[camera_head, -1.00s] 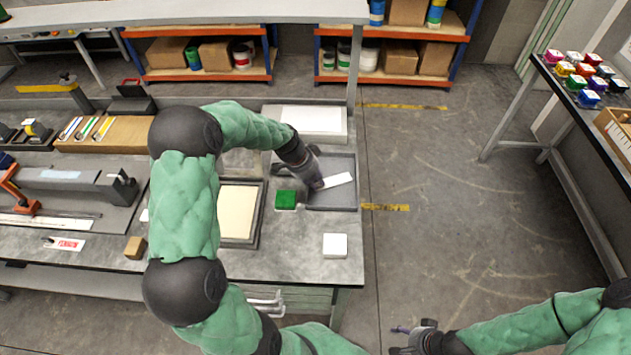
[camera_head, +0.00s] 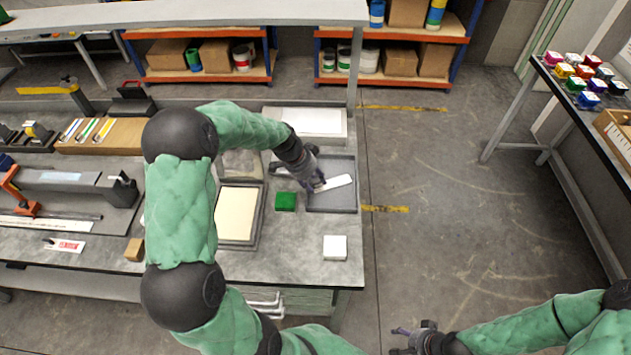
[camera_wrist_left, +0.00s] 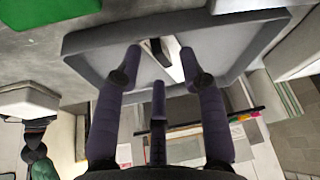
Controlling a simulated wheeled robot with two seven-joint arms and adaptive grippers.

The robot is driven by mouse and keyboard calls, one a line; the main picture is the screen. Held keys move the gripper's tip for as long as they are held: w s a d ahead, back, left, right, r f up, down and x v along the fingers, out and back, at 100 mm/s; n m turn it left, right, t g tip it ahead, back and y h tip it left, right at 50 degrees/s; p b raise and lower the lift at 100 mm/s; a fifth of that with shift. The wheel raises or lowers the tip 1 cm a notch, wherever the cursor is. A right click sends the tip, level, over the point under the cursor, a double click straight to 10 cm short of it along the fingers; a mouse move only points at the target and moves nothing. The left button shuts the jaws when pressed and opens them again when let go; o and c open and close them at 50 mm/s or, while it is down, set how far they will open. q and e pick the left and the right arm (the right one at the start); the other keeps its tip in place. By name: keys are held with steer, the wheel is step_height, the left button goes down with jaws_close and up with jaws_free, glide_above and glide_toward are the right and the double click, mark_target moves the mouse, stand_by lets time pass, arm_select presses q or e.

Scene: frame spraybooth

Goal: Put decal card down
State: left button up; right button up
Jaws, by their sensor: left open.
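The white decal card (camera_head: 337,182) appears to lie in the shallow grey tray (camera_head: 333,209) at the bench's right end, tilted a little across it. My left gripper (camera_head: 317,187) is over the tray at the card's left end. In the left wrist view its fingertips (camera_wrist_left: 161,66) are apart, with the card (camera_wrist_left: 172,62) showing between and beyond them, its end dark. The tray (camera_wrist_left: 90,45) surrounds it there. Whether a finger still touches the card is unclear. My right gripper (camera_head: 402,341) is empty at the bottom, away from the bench, its fingers apart.
A green block (camera_head: 286,201) sits just left of the tray and a white block (camera_head: 335,247) in front of it. A framed cream panel (camera_head: 236,213) lies further left. A pale tray (camera_head: 312,121) is behind. Bare bench surrounds the white block.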

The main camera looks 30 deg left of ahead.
arm_select(q)
steer(key=p+v, duration=0.1)
steer(key=v, duration=0.9)
steer(key=shift+r, duration=0.3)
steer(key=shift+s+d, duration=0.1)
